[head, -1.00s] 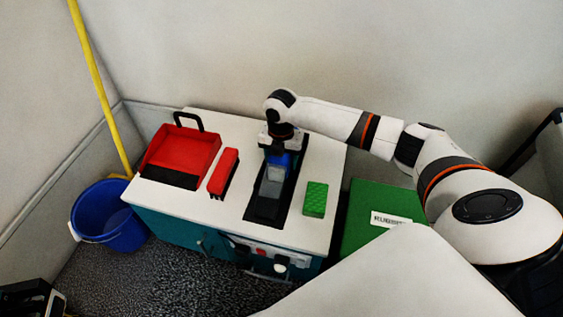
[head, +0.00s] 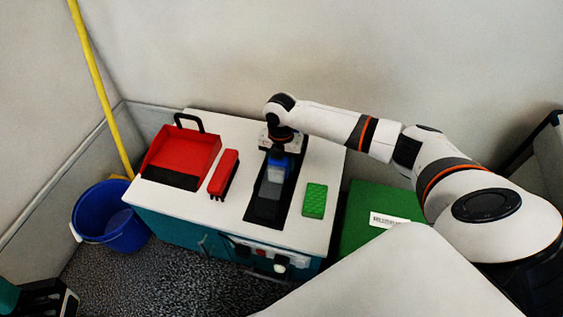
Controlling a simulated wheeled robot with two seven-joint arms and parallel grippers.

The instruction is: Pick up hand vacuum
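The hand vacuum (head: 272,176), blue and grey, lies in a long black recess or tray (head: 264,212) on the white top of a cabinet. My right arm reaches in from the right, and its gripper (head: 278,153) points down at the vacuum's far, blue end. The wrist hides the fingers, so I cannot tell whether they touch or grip it. My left gripper (head: 50,302), dark, shows partly at the bottom left corner, low and well away from the vacuum; its opening is unclear.
On the cabinet top (head: 330,160) are a red dustpan (head: 183,150), a red brush (head: 224,172) and a green sponge (head: 315,200). A blue bucket (head: 108,220) and a yellow pole (head: 97,80) stand left. A green box (head: 365,205) stands right. The wall is close behind.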

